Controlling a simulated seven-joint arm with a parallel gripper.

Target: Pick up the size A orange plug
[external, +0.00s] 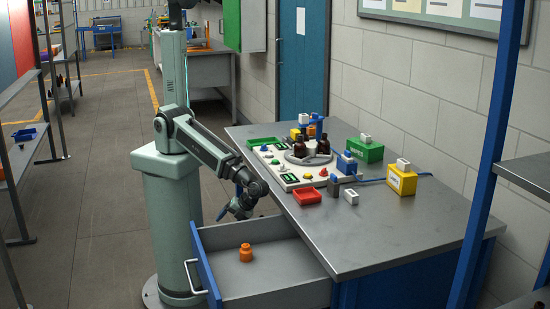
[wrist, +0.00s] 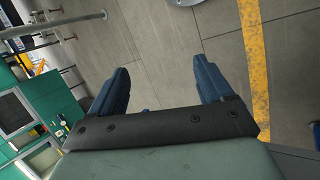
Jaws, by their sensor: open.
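An orange plug-like piece (external: 246,252), with a narrower top on a wider body, stands upright inside the open drawer (external: 285,268) below the workbench. I cannot read any size mark on it. My gripper (external: 240,208) is above and behind the drawer, beside the bench's left edge, and apart from the orange piece. In the wrist view its two blue fingers (wrist: 160,88) are spread wide with nothing between them. The wrist view shows floor and distant furniture, not the orange piece.
The workbench (external: 400,240) carries a white board (external: 290,180) with brown bottles, a red tray (external: 307,196), a green box (external: 364,150) and a yellow box (external: 402,180). Blue rack posts (external: 490,150) rise at the right. The drawer is otherwise empty.

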